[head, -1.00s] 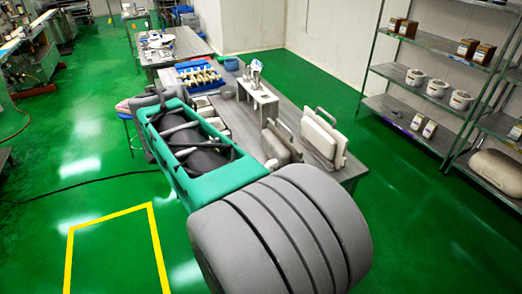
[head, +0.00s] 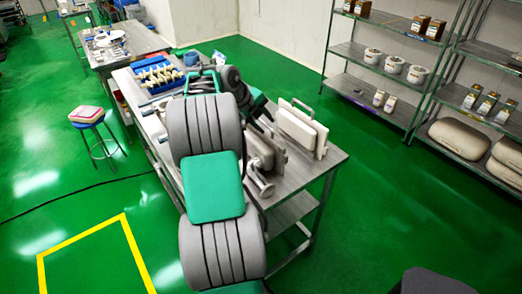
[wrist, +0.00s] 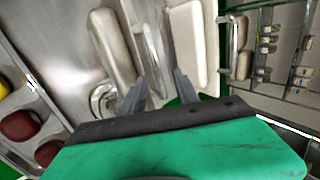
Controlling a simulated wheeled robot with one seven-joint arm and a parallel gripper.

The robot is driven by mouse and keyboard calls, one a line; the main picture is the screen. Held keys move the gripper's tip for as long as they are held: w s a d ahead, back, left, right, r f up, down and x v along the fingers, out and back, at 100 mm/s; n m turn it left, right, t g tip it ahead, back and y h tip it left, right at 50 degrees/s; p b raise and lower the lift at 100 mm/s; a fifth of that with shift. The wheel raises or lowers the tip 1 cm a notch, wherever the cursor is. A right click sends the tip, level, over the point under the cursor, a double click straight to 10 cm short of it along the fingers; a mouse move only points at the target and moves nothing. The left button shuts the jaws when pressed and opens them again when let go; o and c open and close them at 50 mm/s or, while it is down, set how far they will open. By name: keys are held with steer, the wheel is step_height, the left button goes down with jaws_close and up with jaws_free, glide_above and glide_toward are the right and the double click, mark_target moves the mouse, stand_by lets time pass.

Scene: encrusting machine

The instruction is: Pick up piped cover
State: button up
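Two upright covers stand on the steel table (head: 325,165). The nearer one is a grey cover with a short round pipe on its lower front, which looks like the piped cover (head: 268,152); my arm partly hides it. The other is a cream flat cover (head: 303,128) with a handle, to its right. In the wrist view, the piped cover (wrist: 112,45) and its round pipe end lie left of my gripper (wrist: 160,78), and the cream cover (wrist: 192,45) lies to the right. My gripper's two fingers are apart with nothing clearly held between them. In the head view my arm hides the fingertips.
A blue tray of pale pieces (head: 155,77) is on the table's far left. A blue stool (head: 87,115) stands on the floor to the left. Shelves (head: 385,70) with canisters and boxes stand at the right. Green floor is open between table and shelves.

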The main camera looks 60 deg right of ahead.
jaws_close()
stand_by(0.3)
stand_by(1.0)
steer(key=shift+r, duration=0.2)
